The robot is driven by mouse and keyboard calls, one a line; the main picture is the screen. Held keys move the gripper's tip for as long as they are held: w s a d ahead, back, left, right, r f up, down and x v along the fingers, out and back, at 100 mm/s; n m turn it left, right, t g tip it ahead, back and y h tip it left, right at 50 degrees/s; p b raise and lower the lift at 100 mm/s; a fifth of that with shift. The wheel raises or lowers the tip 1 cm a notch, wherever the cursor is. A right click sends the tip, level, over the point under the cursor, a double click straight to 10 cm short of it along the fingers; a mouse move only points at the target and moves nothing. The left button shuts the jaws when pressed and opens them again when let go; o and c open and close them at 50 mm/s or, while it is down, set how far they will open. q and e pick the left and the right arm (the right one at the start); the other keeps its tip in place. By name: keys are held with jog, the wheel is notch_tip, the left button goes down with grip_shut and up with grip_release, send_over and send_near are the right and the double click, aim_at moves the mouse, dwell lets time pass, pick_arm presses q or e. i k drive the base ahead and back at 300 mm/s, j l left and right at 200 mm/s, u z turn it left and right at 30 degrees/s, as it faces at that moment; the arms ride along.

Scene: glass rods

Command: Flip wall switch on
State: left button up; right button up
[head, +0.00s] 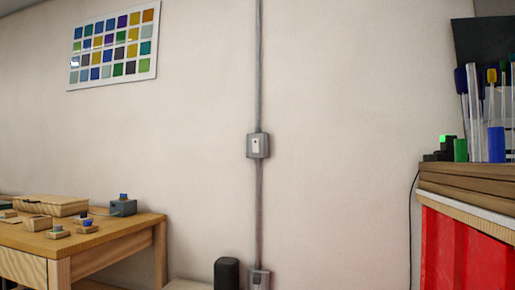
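The wall switch (257,146) is a small grey box with a pale plate in its middle. It is fixed to the wall, on a vertical grey conduit (259,60), near the centre of the head view. The plate has a small dark mark, but it is too small to tell the switch's position. Neither of my grippers shows in the head view. Nothing covers the switch.
A wooden table (110,243) with small blocks and boxes stands at the lower left. A dark cylinder (227,273) and a lower grey wall box (258,279) are below the switch. A wooden shelf (470,183) with coloured rods is at right. A colour chart (114,45) hangs upper left.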

aim_at(256, 145)
jog(key=i+j, duration=0.35)
jog(key=i, duration=0.2)
jog(key=i+j, duration=0.35)
jog(key=i, duration=0.15)
jog(key=i+j, duration=0.35)
jog(key=i, duration=0.2)
jog(key=i+j, duration=0.35)
jog(key=i, duration=0.15)
jog(key=i+j, duration=0.35)
jog(key=i, duration=0.2)
